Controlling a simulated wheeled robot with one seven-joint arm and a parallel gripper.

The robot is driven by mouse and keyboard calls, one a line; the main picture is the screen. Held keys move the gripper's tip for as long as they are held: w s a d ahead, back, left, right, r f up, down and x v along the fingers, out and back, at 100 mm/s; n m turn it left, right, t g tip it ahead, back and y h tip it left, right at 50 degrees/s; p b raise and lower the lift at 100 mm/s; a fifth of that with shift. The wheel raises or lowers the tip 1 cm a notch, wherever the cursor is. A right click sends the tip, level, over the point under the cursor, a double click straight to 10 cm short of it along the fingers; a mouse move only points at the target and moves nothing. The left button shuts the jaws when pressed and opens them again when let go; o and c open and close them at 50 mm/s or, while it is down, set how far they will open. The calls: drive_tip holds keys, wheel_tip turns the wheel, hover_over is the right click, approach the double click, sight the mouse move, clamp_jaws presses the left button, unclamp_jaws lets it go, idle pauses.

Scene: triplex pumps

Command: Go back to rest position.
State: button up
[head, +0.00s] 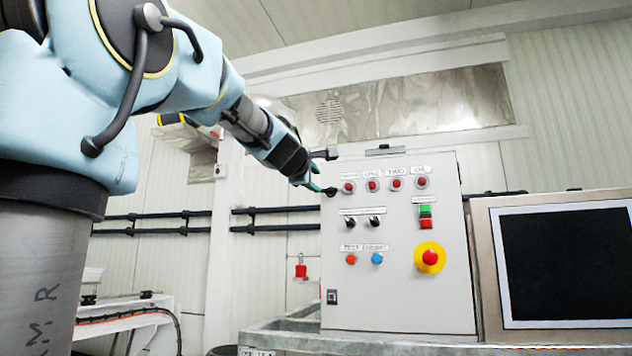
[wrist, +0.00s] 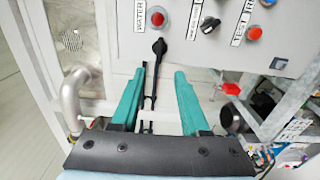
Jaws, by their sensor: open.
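My gripper (head: 322,186) is at the upper left edge of the grey control panel (head: 400,290), close to its row of red lamps or buttons (head: 372,186). In the wrist view my gripper (wrist: 160,75) shows two teal fingers spread apart, with no object held between them. The panel (wrist: 185,50) lies beyond the fingertips, with a red button (wrist: 158,19) labelled WATER. A black round-ended part (wrist: 159,47) shows beyond the gap between the fingers. Whether a finger touches the panel cannot be told.
The panel carries black selector knobs (head: 375,221) and a yellow-ringed red emergency button (head: 430,258). A dark monitor (head: 568,265) stands at right. Dark pipes (head: 180,215) run along the wall. A curved metal pipe (wrist: 72,95) lies left of the fingers.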

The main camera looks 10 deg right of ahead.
idle(0.3)
drive_tip(key=a+f+m+g+y+p, duration=0.2)
drive_tip(key=a+f+m+g, duration=0.15)
drive_tip(key=f, duration=1.05)
drive_tip(key=a+f+m+g+y+p, duration=0.2)
drive_tip(key=a+f+m+g+y, duration=0.15)
drive_tip(key=f, duration=1.05)
drive_tip(key=s+a+f+m+g+y+p, duration=0.1)
drive_tip(key=s+a+f+m+g, duration=0.1)
drive_tip(key=s+a+f, duration=0.2)
drive_tip(key=s+a+f+m+g+y+p, duration=0.1)
drive_tip(key=s+a+f, duration=0.4)
drive_tip(key=s+f, duration=0.5)
drive_tip(key=s+a+f+m+g+y+p, duration=0.1)
drive_tip(key=s+a+f+m+g, duration=0.2)
drive_tip(key=s+f, duration=0.4)
drive_tip(key=shift+s+a+f+m+g, duration=0.35)
drive_tip(key=shift+a+f+g, duration=0.25)
drive_tip(key=shift+a+f, duration=0.3)
drive_tip(key=shift+r, duration=0.1)
